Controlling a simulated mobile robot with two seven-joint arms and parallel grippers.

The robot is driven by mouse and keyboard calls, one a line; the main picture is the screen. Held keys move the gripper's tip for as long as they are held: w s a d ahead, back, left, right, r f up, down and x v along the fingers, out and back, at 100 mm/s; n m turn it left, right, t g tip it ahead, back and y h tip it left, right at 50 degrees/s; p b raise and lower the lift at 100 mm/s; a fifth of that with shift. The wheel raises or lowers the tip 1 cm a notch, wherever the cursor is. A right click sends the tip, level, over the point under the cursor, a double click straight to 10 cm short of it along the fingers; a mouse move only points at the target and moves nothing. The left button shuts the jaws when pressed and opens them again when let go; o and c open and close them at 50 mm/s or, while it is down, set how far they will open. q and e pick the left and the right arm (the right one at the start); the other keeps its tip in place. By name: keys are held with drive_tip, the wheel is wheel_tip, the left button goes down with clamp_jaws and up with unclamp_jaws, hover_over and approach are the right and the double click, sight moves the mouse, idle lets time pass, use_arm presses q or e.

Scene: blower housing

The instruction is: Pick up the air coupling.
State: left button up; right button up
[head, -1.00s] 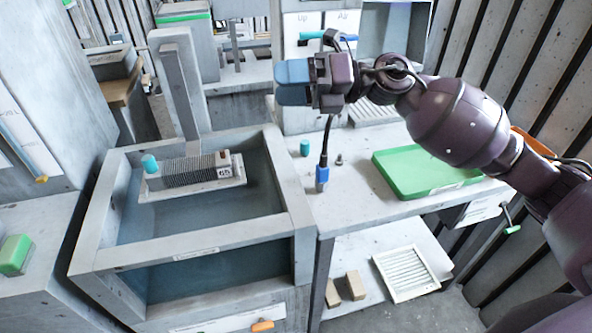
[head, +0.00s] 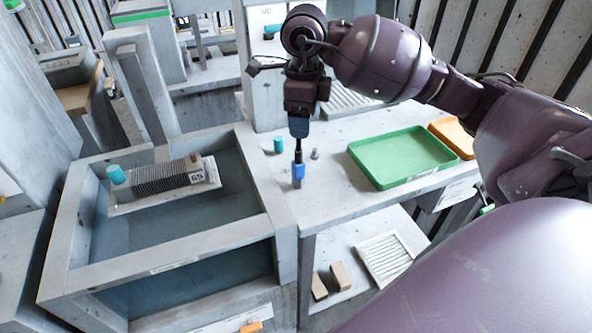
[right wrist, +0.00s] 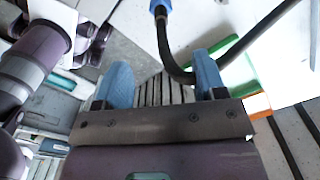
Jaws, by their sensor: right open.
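The air coupling (head: 298,171) is a small blue fitting with a grey lower end on the grey bench, just right of the basin. A black hose comes out of its top. My right gripper (head: 299,128) points down above it in the head view, with blue fingers. In the right wrist view the right gripper (right wrist: 160,76) is open, with nothing held between its fingers. There the blue coupling (right wrist: 160,8) shows at the top edge, beyond the fingers, and its hose bends down near the right finger. My left gripper is not in view.
A teal cylinder (head: 278,145) and a small metal peg (head: 314,154) stand close behind the coupling. A green tray (head: 362,178) and an orange tray (head: 466,150) lie to the right. A basin (head: 268,190) with a finned block (head: 160,182) is at left.

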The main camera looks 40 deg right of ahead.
sight(298, 150)
wheel_tip(298, 150, down, 5)
drive_tip(key=shift+f, duration=0.1)
drive_tip(key=f, duration=0.3)
drive_tip(key=w+f, duration=0.1)
drive_tip(key=shift+a+f, duration=0.2)
drive_tip(key=shift+a, duration=0.05)
drive_tip(key=shift+f, duration=0.5)
drive_tip(key=shift+c, duration=0.3)
drive_tip(key=c, duration=1)
